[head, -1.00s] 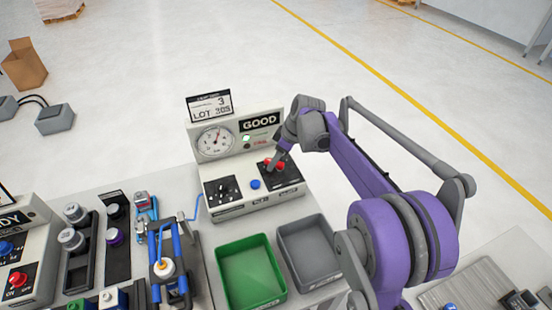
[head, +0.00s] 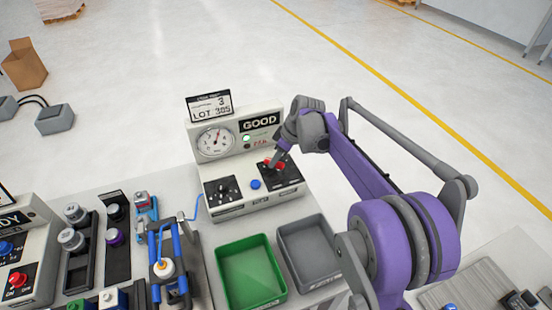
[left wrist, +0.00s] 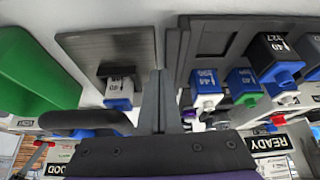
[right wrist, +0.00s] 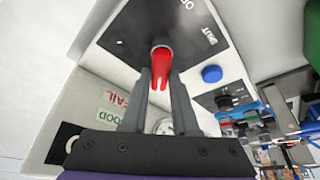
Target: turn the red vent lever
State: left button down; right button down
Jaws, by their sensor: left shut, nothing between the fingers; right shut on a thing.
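The red vent lever (head: 267,161) sits on the black plate at the right of the white test panel (head: 215,172). In the right wrist view the lever (right wrist: 160,62) points down between the fingers from a round pivot. My right gripper (right wrist: 160,88) is shut on it; in the head view its tip (head: 273,166) hides part of the lever. My left gripper (left wrist: 159,80) shows only in the left wrist view, shut and empty, above fixtures and blocks on the bench.
The panel carries a round gauge (head: 215,140), a GOOD sign (head: 260,122), a blue button (head: 255,184) and a black knob plate (head: 222,189). A green bin (head: 251,240) and a grey bin (head: 310,225) stand in front. Blue-framed fixtures (head: 181,250) stand left of the bins.

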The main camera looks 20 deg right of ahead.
pick_arm(q)
jog(key=shift+s+f, duration=0.1)
jog(key=shift+f, duration=0.1)
pick_arm(e)
jog(key=m, duration=0.2)
jog(key=m+t+h, duration=0.1)
jog(key=m, duration=0.1)
jog(key=shift+w+d+m+h, duration=0.15)
jog(key=shift+d+m+h, duration=0.05)
jog(key=shift+m+h, duration=0.1)
pick_arm(q)
jog(key=shift+f+b, duration=0.15)
jog(key=shift+b, duration=0.15)
pick_arm(e)
jog(key=m, duration=0.1)
jog(key=m+h, duration=0.1)
jog(key=m, duration=0.2)
jog(key=shift+d+h, duration=0.25)
jog(key=shift+h, duration=0.15)
jog(key=m, duration=0.1)
jog(key=m+h, duration=0.1)
jog(key=m, duration=0.3)
jog(key=shift+d+h, duration=0.3)
jog(key=shift+s+d+m+g+h, duration=0.1)
jog(key=shift+m+g+h, duration=0.2)
jog(key=shift+m, duration=0.65)
jog(key=shift+s+d+m+g+h, duration=0.15)
jog(key=shift+m+g, duration=0.25)
jog(key=shift+m, duration=0.55)
